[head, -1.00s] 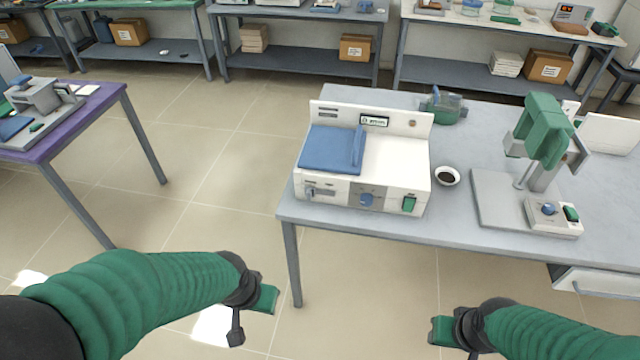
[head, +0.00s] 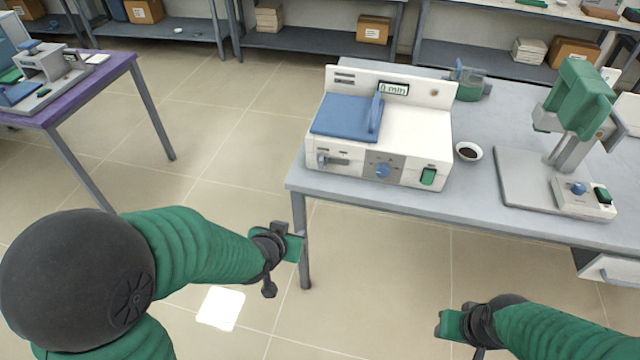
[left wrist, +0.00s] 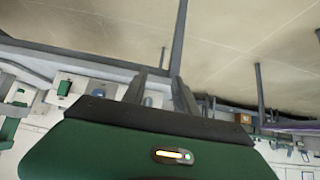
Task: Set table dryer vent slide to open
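The table dryer (head: 420,135) is a white box with a blue lid (head: 342,117) on the grey table. A small grey slide (head: 335,160), which looks like the vent slide, sits at the left of its front face. A blue knob (head: 382,171) and a green switch (head: 428,177) are to its right. My left gripper (head: 284,256) is below and left of the dryer, in front of the table edge, touching nothing. Its two fingers show apart and empty in the left wrist view (left wrist: 157,82). My right gripper (head: 458,330) is low in front of the table; its fingers are unclear.
A small bowl with dark contents (head: 468,152) stands right of the dryer. A green-headed device (head: 582,100) stands farther right. A table leg (head: 301,240) is beside my left gripper. A purple table (head: 100,78) is at the left; open floor lies between.

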